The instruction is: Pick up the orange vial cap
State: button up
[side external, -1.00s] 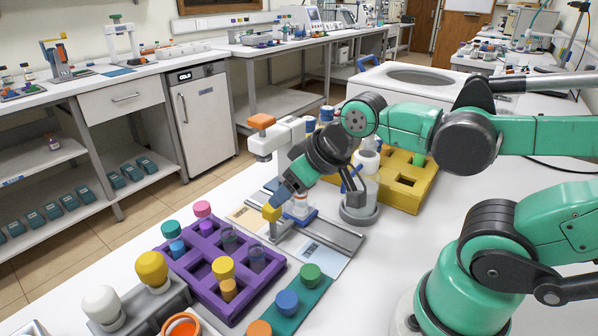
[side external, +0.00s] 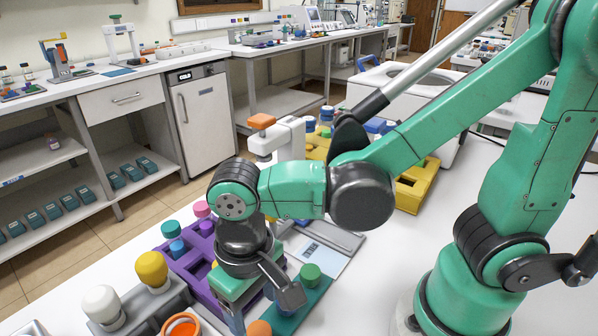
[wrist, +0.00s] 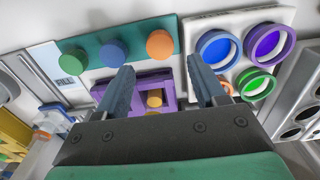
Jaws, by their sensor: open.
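The orange vial cap (side external: 259,328) sits on the teal strip (side external: 318,290) at the lower edge of the side external view. In the wrist view the orange cap (wrist: 160,43) is at one end of the strip, beside a blue cap (wrist: 112,52) and a green cap (wrist: 73,55). My gripper (wrist: 160,72) is open and empty, with its two fingers apart. In the wrist view the orange cap shows beyond the fingertips, roughly centred between them. In the side external view my wrist hangs over the purple rack and strip, and the fingers are mostly hidden.
The purple rack (wrist: 160,80) holds vials close by. A white holder (wrist: 193,25) with coloured rings lies to the right in the wrist view. A grey block with white and yellow knobs (side external: 152,268) stands left of the rack.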

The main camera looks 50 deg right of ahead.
aim_at(259, 332)
jog(key=shift+f, duration=2.75)
grip_shut()
